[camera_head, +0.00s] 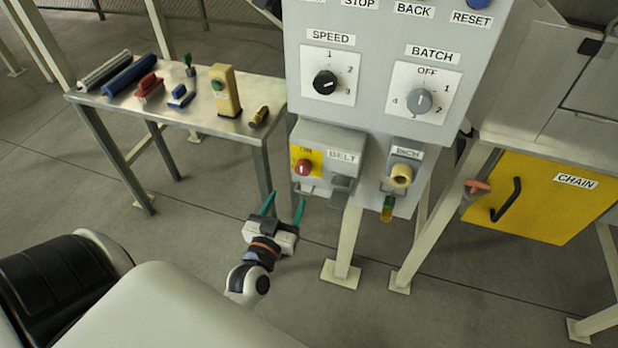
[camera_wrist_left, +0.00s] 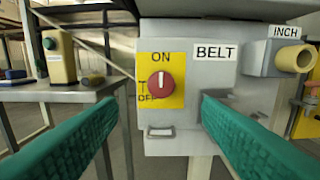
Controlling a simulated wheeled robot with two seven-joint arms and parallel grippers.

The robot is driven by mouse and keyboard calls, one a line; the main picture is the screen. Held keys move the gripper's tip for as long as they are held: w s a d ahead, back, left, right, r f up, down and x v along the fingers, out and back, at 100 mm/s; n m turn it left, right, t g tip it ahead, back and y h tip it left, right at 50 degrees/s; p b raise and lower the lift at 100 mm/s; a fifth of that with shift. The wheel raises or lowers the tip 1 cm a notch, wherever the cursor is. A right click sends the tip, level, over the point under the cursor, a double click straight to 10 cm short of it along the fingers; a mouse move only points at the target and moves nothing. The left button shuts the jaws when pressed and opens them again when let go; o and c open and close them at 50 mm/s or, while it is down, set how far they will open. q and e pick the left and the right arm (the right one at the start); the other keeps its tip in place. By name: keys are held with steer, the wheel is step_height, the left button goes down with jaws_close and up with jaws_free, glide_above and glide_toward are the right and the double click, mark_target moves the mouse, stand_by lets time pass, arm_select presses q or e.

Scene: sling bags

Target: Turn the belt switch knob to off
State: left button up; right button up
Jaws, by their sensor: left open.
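The belt switch knob (camera_head: 304,167) is a red round knob on a yellow plate, on a grey box labelled BELT under the main panel. My right gripper is out of view.
The main panel has a SPEED knob (camera_head: 325,82) and a BATCH knob (camera_head: 419,101). The INCH control (camera_head: 400,176) sticks out right of the belt box. A metal table (camera_head: 205,112) with brushes and small items stands at left. A yellow CHAIN panel (camera_head: 540,200) is at right.

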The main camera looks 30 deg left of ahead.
mark_target(302, 172)
arm_select(q)
steer(key=x, duration=1)
steer(key=shift+w+p, duration=0.2)
steer(key=shift+p, duration=0.15)
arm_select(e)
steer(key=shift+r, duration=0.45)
arm_select(q)
steer(key=shift+d, duration=0.1)
steer(key=c, duration=1)
